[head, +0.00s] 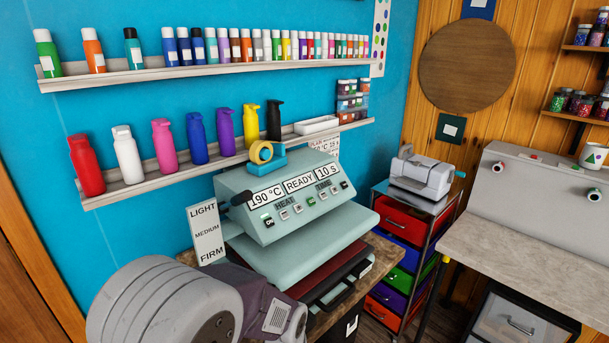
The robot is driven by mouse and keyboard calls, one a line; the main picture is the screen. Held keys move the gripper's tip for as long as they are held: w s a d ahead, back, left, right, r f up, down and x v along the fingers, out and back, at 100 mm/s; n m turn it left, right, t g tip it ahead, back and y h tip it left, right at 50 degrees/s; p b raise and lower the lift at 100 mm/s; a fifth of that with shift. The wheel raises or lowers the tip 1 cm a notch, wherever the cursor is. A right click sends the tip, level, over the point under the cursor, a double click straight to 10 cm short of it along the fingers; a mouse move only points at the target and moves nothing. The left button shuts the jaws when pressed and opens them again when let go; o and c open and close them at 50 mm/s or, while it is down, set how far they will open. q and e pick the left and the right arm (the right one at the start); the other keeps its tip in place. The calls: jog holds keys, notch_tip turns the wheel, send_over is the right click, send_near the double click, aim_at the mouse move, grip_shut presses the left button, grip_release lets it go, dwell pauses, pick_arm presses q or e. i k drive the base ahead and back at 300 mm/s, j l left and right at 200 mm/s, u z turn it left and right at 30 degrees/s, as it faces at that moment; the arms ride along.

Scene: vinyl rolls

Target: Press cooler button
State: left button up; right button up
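No button marked as a cooler's can be made out. A pale green heat press (297,205) stands on a bench at the middle. Its sloped panel reads "190 °C", "READY" and "10 s". A grey arm link of mine fills the lower left and hides part of the bench. Neither gripper shows.
Shelves with bottles (198,137) and small tubes line the blue wall. A drawer cart (400,225) bearing a grey machine (421,178) stands between press and right bench. The right bench top (520,242) is mostly clear. A strength card (207,233) stands beside the press.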

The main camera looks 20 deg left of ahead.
aim_at(284, 214)
jog(key=i+l+u, duration=0.45)
jog(key=l+u, duration=0.15)
jog(key=i+l+u, duration=0.25)
jog(key=l, duration=0.25)
jog(key=l+u, duration=0.3)
jog(key=i+l+u, duration=0.1)
jog(key=l+u, duration=0.2)
jog(key=l, duration=0.25)
jog(key=l+u, duration=0.3)
jog(key=l, duration=0.2)
